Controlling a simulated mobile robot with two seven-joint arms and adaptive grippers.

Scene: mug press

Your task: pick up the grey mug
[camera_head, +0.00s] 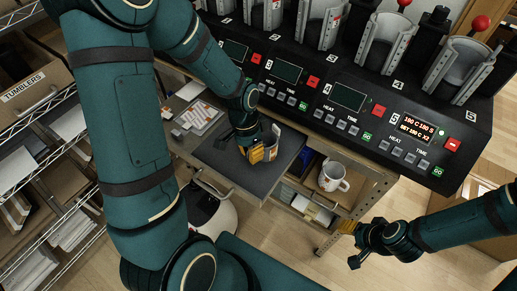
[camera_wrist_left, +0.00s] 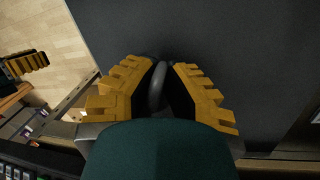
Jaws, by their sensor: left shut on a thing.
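A mug (camera_head: 274,143) with a printed wrap around it stands on the dark mat (camera_head: 228,168) in the head view, partly hidden by my left gripper. My left gripper (camera_head: 257,154) is at its near side. In the left wrist view, the yellow fingers of my left gripper (camera_wrist_left: 164,90) close around a grey handle (camera_wrist_left: 156,86). The rest of the mug is hidden there. My right gripper (camera_head: 349,227) is at the lower right in the head view, apart from the mug. Its finger opening is too small to judge.
A black press bench (camera_head: 340,95) with several mug clamps and red buttons stands behind the mat. A white mug (camera_head: 333,177) stands on a shelf to the right, below the bench. Papers (camera_head: 199,118) lie left of the mat. A wire rack (camera_head: 60,160) is at the left.

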